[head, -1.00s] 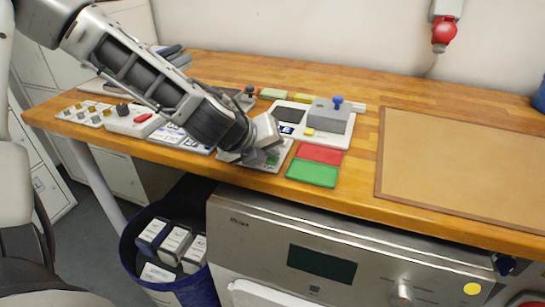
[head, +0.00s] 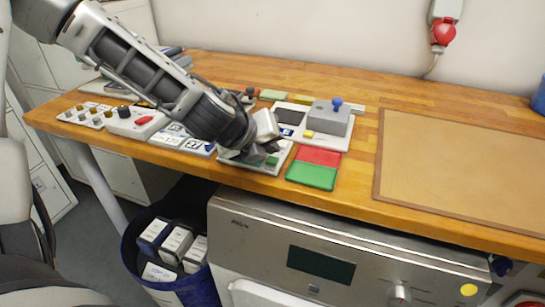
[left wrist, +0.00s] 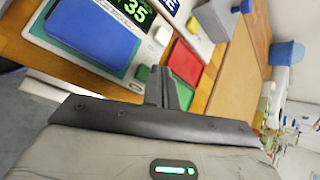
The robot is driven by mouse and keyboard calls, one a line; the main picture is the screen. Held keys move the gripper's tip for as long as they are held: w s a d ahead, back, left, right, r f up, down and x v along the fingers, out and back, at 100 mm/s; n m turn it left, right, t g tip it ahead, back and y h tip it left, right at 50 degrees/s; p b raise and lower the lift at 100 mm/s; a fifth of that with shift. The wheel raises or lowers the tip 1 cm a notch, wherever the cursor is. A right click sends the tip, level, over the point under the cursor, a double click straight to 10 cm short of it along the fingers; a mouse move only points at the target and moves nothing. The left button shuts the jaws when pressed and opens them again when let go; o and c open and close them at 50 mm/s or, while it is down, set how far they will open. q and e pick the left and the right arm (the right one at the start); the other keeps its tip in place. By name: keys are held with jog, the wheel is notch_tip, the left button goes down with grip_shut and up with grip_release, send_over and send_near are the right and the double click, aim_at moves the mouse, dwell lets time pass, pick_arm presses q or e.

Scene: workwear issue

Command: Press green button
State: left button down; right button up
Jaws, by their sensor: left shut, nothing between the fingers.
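A green button (head: 272,161) shows on a pale panel (head: 281,149) near the front edge of the wooden bench. My left gripper (head: 257,157) is shut and empty, low over this panel, just left of the green button. The gripper hides part of the panel, and I cannot tell whether its tips touch it. In the left wrist view the shut fingers (left wrist: 161,84) have a small green patch (left wrist: 142,73), likely the button, just beside them. My right gripper is not in view.
A red tray (head: 319,156) and a green tray (head: 311,176) lie right of the panel. Behind stands a grey box with a blue knob (head: 337,103). Control boxes, including one with a red switch (head: 145,121), sit left. A brown mat (head: 460,165) lies clear at right.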

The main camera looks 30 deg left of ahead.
pick_arm(q)
notch_tip(320, 180, up, 5)
jog(key=p, duration=0.4)
dwell(0.8)
